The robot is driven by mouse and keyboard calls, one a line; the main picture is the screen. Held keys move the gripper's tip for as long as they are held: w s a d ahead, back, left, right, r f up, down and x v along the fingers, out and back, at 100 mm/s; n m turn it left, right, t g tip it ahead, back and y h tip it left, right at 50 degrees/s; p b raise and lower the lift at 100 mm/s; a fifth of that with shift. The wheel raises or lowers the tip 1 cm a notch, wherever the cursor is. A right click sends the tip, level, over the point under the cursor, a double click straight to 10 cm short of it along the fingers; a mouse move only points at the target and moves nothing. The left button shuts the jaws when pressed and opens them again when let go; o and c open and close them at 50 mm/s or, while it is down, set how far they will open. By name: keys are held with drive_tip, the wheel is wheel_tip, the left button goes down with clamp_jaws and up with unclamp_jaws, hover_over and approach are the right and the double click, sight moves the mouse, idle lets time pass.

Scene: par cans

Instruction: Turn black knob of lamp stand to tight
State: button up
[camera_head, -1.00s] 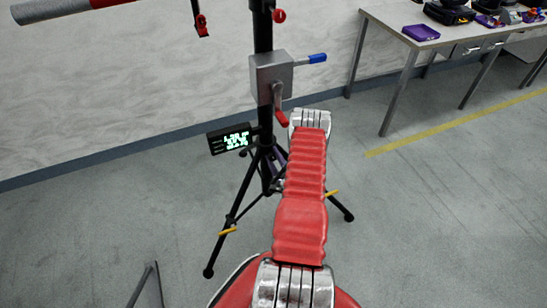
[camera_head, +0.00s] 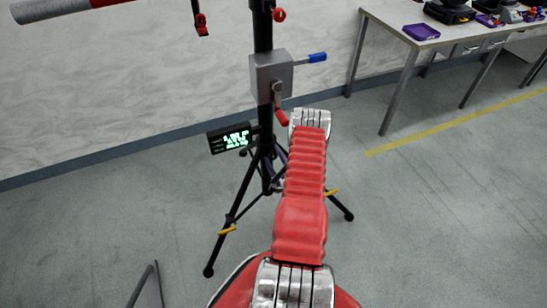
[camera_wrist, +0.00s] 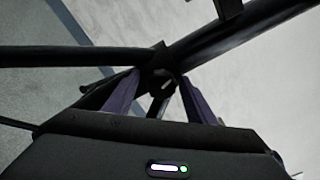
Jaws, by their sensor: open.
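The black lamp stand (camera_head: 262,38) rises on a tripod in front of my red arm in the head view. Its lower part is partly hidden by my arm. In the wrist view, my gripper (camera_wrist: 160,76) is open, with a purple finger on either side of the dark hub where the stand's tubes meet. A dark round part at that hub, seemingly the black knob (camera_wrist: 164,82), shows between the fingertips. I cannot tell whether the fingers touch it. In the head view, my gripper is mostly hidden behind the arm, and the knob cannot be made out.
A grey box (camera_head: 271,75) with blue and red handles sits on the stand's column. A lit display (camera_head: 230,138) is at its left. Tripod legs spread over the floor. A table (camera_head: 399,17) stands at the upper right. The floor at right is clear.

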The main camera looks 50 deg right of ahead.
drive_tip(key=v, duration=1.3)
drive_tip(key=shift+s+a, duration=0.15)
drive_tip(key=shift+s, duration=0.2)
idle(0.4)
